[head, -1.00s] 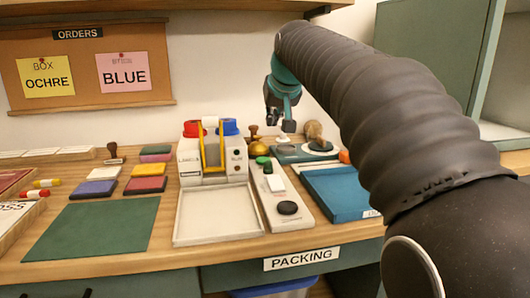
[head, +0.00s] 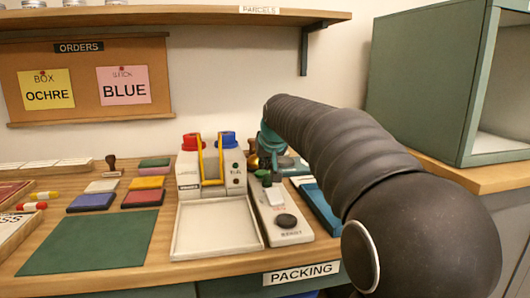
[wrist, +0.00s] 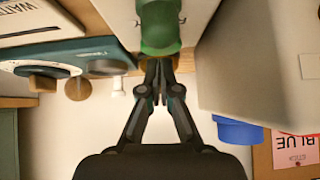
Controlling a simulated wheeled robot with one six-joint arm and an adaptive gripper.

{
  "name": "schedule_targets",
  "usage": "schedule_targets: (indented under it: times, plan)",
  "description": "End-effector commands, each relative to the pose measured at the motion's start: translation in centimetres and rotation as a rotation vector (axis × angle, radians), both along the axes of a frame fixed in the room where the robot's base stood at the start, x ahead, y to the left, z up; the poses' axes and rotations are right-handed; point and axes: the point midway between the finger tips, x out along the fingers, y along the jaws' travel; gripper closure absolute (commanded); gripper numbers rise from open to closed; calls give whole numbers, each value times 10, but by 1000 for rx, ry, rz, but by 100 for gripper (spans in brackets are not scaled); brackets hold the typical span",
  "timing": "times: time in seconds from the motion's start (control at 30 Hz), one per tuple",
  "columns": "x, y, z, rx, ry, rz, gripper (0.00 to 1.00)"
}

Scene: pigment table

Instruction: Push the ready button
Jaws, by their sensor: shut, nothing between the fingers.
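A narrow pale control box (head: 294,236) lies to the right of the white tray. It has a green button (head: 263,175) at its far end and a round black button (head: 286,221) at its near end. Their lettering is too small to read surely. My gripper (head: 276,178) points down over the far end of the box, close to the green button. In the wrist view my gripper (wrist: 160,68) is shut and empty. Its fingertips are right beside the green button (wrist: 160,28); I cannot tell whether they touch it.
A white machine (head: 211,178) with red and blue caps and a yellow frame stands left of the box, behind the white tray (head: 214,249). A blue tray (head: 322,212) is close on the right, partly behind my arm. A green mat (head: 90,242) lies left.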

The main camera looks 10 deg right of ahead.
Motion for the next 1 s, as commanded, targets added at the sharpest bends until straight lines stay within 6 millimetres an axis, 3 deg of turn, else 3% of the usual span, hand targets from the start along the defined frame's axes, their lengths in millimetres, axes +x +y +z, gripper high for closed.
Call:
schedule_targets:
  times: [0.47, 0.7, 1.0]
  plan:
    - [-1, 0, -8, 0, -1, 0, 100]
    - [-1, 1, -29, 0, -1, 0, 100]
    - [-1, 1, -34, 0, 12, 0, 100]
